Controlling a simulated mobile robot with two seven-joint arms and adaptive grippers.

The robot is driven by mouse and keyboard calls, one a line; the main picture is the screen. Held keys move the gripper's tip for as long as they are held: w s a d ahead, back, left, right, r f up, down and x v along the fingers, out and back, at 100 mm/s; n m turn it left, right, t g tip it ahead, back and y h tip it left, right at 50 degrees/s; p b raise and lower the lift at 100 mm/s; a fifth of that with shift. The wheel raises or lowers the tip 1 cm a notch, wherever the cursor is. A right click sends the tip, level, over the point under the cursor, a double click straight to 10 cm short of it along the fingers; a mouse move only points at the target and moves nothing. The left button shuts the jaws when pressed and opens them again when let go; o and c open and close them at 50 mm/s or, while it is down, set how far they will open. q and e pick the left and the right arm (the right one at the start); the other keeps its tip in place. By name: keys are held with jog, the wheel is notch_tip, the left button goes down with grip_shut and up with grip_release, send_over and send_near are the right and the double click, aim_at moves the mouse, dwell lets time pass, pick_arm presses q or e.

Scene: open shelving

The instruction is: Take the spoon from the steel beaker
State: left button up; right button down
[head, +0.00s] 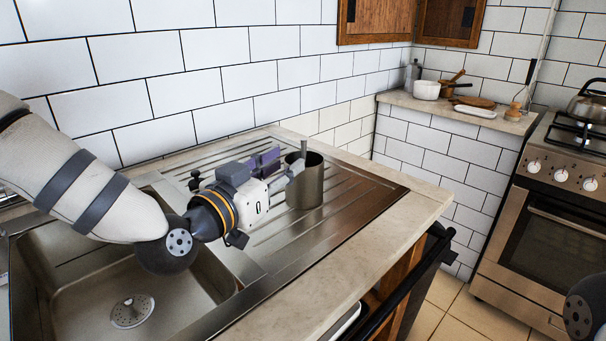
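The steel beaker (307,187) stands upright on the ribbed drainboard right of the sink. A thin grey handle (304,149), apparently the spoon's, sticks up above its rim; the rest is hidden inside. My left gripper (284,165) is just left of the beaker at about rim height, pointing right. Its fingers look spread apart, with a purple-dark one behind and a light grey one in front, close to the rim. Nothing shows between them. I cannot tell whether the front finger touches the beaker. My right gripper is out of view.
The sink basin (95,285) lies below my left arm. A tiled wall (190,85) runs behind the drainboard. The far counter (455,111) holds a white pot (426,90) and wooden items. A stove (550,215) with a kettle (590,103) stands at right. The drainboard's front is clear.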

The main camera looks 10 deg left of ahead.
aim_at(302, 151)
pick_arm(q)
jog(key=x, duration=0.8)
jog(key=shift+w+a+f+b, duration=0.1)
jog(key=shift+w+f+b, duration=0.1)
jog(key=shift+b, duration=0.2)
grip_shut()
jog(key=shift+s, duration=0.1)
